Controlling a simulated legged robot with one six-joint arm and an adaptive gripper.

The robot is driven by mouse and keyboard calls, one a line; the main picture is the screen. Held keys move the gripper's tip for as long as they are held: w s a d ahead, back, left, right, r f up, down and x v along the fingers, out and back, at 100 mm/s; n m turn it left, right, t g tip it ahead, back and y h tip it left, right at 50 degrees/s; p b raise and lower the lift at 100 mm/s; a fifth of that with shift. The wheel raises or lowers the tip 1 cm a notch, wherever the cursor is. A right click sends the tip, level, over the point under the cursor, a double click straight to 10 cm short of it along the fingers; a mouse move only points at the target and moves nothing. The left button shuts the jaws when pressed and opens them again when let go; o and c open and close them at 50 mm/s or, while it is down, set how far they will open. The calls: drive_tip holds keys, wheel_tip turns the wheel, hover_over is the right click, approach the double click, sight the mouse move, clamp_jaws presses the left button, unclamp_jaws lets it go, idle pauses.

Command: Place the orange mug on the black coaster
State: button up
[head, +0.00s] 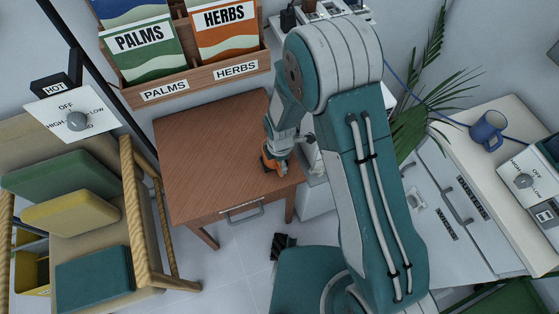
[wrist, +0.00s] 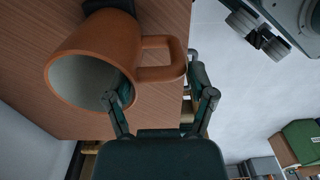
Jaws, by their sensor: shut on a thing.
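The orange mug (wrist: 105,50) is large in the wrist view, with its pale open mouth facing the camera and its handle to the right. My gripper (wrist: 160,88) is shut on the mug at its handle side, one finger inside the mouth and the other beyond the handle. In the head view the mug (head: 269,162) is a small orange patch at the right part of the wooden table, mostly covered by my gripper (head: 278,156). A dark flat patch, likely the black coaster (wrist: 108,5), shows behind the mug. I cannot tell whether the mug touches it.
The wooden table (head: 205,150) is clear to the left of my gripper. A rack of PALMS and HERBS packets (head: 190,75) stands behind it. A cushioned bench (head: 90,215) is at left. A blue mug (head: 488,131) sits on the right counter, beside a palm (head: 420,115).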

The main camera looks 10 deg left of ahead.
drive_tip(key=shift+f, duration=0.1)
drive_tip(key=o, duration=1.3)
drive_tip(key=shift+c, duration=0.2)
wheel_tip(320, 180, up, 12)
